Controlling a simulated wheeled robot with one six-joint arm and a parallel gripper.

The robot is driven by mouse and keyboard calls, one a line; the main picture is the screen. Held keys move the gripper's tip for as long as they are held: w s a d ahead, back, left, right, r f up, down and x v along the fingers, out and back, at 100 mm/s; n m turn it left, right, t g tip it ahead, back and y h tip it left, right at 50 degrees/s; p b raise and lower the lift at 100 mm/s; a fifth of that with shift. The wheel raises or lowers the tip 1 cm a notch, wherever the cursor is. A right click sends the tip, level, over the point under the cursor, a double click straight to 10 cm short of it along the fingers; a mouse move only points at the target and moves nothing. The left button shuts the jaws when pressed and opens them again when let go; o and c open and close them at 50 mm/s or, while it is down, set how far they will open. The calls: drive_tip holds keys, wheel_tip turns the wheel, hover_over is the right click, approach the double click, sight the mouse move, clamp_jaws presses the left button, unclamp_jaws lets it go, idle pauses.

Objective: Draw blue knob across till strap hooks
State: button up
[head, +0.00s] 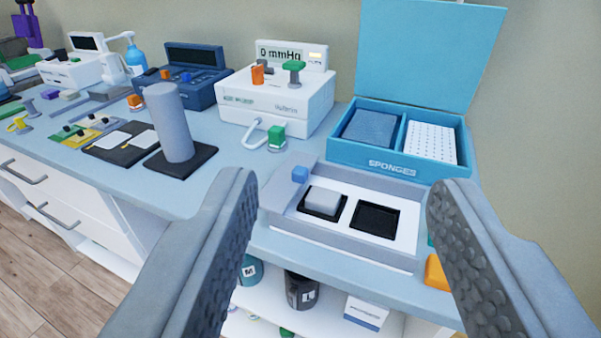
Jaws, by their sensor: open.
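A small blue knob (300,174) stands on the back left part of a grey tray-like unit (340,253) at the front of the counter. The unit has a white panel with two black square recesses; a light grey block (322,199) sits in the left one, and the right one (375,219) looks empty. My gripper (342,182) is open and empty, its two fingers wide apart on either side of the unit in the picture. The knob appears between them, nearer the left finger, with no visible contact. I cannot make out a strap or hook for certain.
A blue box of sponges (370,159) with its lid raised stands behind the unit. A white mmHg device (275,103) and a grey cylinder (169,125) on a black base stand left. An orange block (436,272) is at right. Shelves below hold containers.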

drive_tip(key=w+g, duration=0.2)
drive_tip(key=w, duration=0.2)
drive_tip(key=w+r+n+g, duration=0.1)
drive_tip(key=w+g, duration=0.1)
drive_tip(key=w, duration=0.2)
drive_tip(key=w+a+n+g, duration=0.1)
drive_tip(key=w+g, duration=0.1)
drive_tip(key=w, duration=0.1)
drive_tip(key=shift+w+r, duration=0.25)
drive_tip(key=shift+w, duration=0.15)
drive_tip(key=shift+c, duration=0.6)
drive_tip(key=n+g, duration=0.3)
drive_tip(key=g, duration=0.8)
hover_over(300, 169)
drive_tip(key=f, duration=0.2)
wheel_tip(300, 169, down, 17)
drive_tip(key=shift+f, duration=0.1)
clamp_jaws()
